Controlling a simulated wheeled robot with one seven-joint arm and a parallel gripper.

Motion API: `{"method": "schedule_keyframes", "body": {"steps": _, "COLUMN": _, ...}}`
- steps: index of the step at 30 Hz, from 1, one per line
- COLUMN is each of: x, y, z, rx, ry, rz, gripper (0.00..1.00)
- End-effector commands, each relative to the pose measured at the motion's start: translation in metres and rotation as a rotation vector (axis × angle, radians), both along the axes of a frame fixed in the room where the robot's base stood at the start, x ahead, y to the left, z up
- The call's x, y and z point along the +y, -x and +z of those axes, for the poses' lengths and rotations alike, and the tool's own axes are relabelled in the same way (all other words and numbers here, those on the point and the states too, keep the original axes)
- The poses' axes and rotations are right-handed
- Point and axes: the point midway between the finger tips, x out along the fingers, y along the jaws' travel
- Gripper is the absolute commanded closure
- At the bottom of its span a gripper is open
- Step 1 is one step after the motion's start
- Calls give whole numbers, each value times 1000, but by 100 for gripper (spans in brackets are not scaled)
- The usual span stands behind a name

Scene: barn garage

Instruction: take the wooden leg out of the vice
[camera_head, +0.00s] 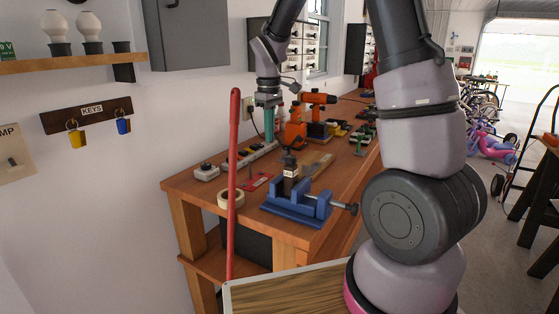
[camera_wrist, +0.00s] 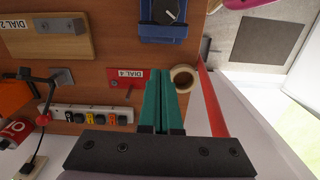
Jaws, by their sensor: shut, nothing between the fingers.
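The blue vice (camera_head: 312,207) stands on the front end of the workbench; part of it also shows at the top edge of the wrist view (camera_wrist: 146,28). A dark, short upright leg (camera_head: 290,178) stands in the vice, with a paler band around it. From above, its greyish top (camera_wrist: 168,8) shows between the blue parts, cut off by the frame edge. My gripper (camera_head: 269,136) points down above the back of the bench, behind and above the vice, apart from the leg. Its teal fingers (camera_wrist: 161,73) are shut together and empty.
A red pole (camera_head: 233,180) rises at the bench's front left. A tape roll (camera_head: 231,200), a red DIAL 4 plate (camera_wrist: 127,78), a power strip (camera_wrist: 90,116) and a wooden board (camera_wrist: 60,47) lie nearby. An orange drill (camera_head: 297,130) stands farther back.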

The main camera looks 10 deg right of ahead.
Motion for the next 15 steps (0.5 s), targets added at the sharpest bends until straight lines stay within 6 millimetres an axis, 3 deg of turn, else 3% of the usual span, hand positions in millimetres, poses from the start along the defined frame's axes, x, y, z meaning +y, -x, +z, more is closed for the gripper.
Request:
{"method": "schedule_keyframes", "body": {"steps": 5, "x": 0, "y": 1, "z": -20, "rx": 4, "ry": 1, "rz": -2, "gripper": 100}}
{"method": "schedule_keyframes", "body": {"steps": 15, "x": 0, "y": 1, "z": -92, "rx": 5, "ry": 2, "rz": -1, "gripper": 100}}
